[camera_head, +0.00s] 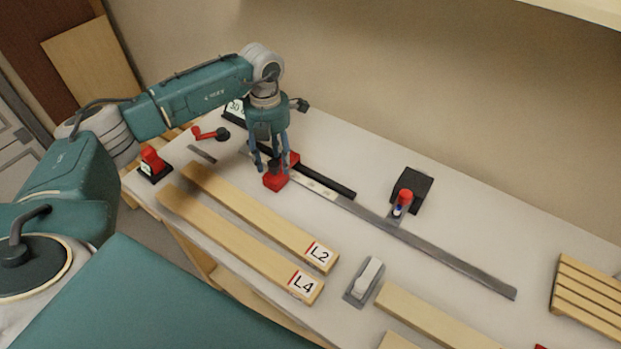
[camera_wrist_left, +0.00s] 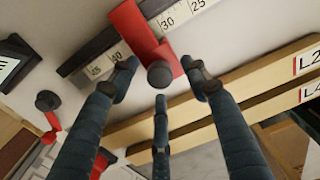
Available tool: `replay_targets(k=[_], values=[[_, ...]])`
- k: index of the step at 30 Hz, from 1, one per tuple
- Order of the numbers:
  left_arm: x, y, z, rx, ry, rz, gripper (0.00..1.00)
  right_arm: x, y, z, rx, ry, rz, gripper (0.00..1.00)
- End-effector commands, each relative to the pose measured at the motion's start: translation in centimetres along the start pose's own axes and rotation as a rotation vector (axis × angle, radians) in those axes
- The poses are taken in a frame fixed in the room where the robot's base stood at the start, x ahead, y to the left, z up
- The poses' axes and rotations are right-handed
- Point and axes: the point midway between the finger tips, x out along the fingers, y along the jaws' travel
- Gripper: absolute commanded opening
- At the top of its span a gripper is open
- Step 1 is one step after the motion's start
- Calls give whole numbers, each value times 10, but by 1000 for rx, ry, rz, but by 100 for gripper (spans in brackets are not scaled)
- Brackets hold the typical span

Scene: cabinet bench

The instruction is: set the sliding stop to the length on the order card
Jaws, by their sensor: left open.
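The sliding stop (camera_head: 277,180) is a red block with a round black knob, on a scale rail (camera_head: 430,249). In the left wrist view the red stop (camera_wrist_left: 148,35) crosses the scale between the printed 30 and 40, hiding the marks there. My left gripper (camera_head: 271,164) is above the stop, its fingers open and spread around the knob (camera_wrist_left: 160,74); I see no clear contact. A small dark-framed card (camera_head: 235,110) stands behind the gripper, partly hidden; it appears to start with 30. My right gripper is not in view.
A red crank handle (camera_head: 209,133) and a red-and-black device (camera_head: 153,164) are left of the gripper. Boards marked L2 (camera_head: 260,218) and L4 (camera_head: 235,245) lie in front. A red-capped piece (camera_head: 403,200) stands farther along the rail. A slatted wooden piece (camera_head: 588,295) is at right.

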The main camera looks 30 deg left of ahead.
Motion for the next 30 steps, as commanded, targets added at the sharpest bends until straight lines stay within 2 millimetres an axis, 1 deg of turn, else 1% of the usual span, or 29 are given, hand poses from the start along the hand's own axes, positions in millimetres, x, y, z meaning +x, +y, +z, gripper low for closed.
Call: replay_targets(k=[1, 19, 23, 30], values=[[-10, 0, 0, 0, -1, 0, 47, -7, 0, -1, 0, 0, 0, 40], [-70, 0, 0, 0, -1, 0, 47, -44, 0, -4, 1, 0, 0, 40], [-76, 0, 0, 0, 0, 0, 47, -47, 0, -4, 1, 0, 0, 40], [-75, 0, 0, 0, 0, 0, 47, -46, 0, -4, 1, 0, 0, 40]])
